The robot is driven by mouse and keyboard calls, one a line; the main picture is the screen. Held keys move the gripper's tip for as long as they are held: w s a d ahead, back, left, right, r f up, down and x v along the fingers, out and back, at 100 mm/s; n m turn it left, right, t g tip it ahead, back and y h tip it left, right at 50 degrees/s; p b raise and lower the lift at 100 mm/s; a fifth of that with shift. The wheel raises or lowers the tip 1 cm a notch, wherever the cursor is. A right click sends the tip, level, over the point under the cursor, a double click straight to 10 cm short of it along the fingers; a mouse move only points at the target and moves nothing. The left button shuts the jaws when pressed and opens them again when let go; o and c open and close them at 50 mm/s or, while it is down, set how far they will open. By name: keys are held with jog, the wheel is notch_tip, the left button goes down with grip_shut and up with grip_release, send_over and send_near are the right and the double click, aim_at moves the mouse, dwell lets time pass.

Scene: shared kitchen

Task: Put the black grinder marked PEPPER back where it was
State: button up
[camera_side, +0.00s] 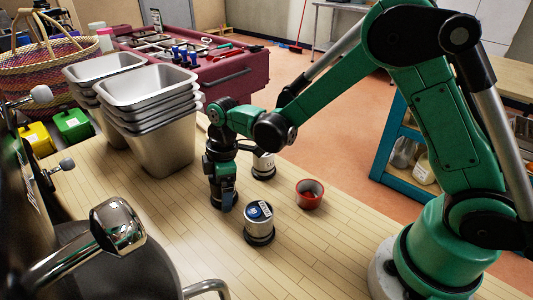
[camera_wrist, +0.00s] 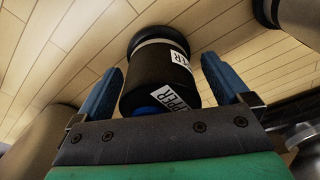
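The black grinder (camera_wrist: 155,72) marked PEPPER shows in the wrist view, with white labels, a pale ring near its black base and a bit of blue at its near end. It stands on the wooden worktop between the two blue fingers of my gripper (camera_wrist: 163,68). The fingers are apart, with a narrow gap showing on each side of the grinder. In the side view my gripper (camera_side: 226,203) points down close to the worktop, left of the silver grinders. There the black grinder is mostly hidden by my gripper and cannot be made out clearly.
A silver grinder with a blue top (camera_side: 258,224) stands nearby at front right; another silver grinder (camera_side: 263,166) stands behind. A red bowl (camera_side: 309,193) is to the right. Stacked steel bins (camera_side: 160,140) stand behind left. A chrome tap (camera_side: 118,225) is in front. Worktop (camera_side: 315,250) right is clear.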

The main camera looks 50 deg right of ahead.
jog(key=shift+r, duration=0.1)
jog(key=r, duration=0.7)
jog(key=d+r, duration=0.1)
jog(key=r, duration=0.3)
jog(key=shift+s+d, duration=0.1)
jog(key=shift+s, duration=0.15)
jog(key=shift+s+d+r, duration=0.15)
jog(key=shift+s+r, duration=0.05)
jog(key=shift+r, duration=0.4)
jog(key=s+d+m+t+h, duration=0.1)
jog(key=s+d+m+t, duration=0.5)
jog(key=s+m, duration=0.3)
jog(key=shift+s+d+r+m+t, duration=0.15)
jog(key=shift+s+m+t, duration=0.15)
jog(key=shift+m, duration=1.5)
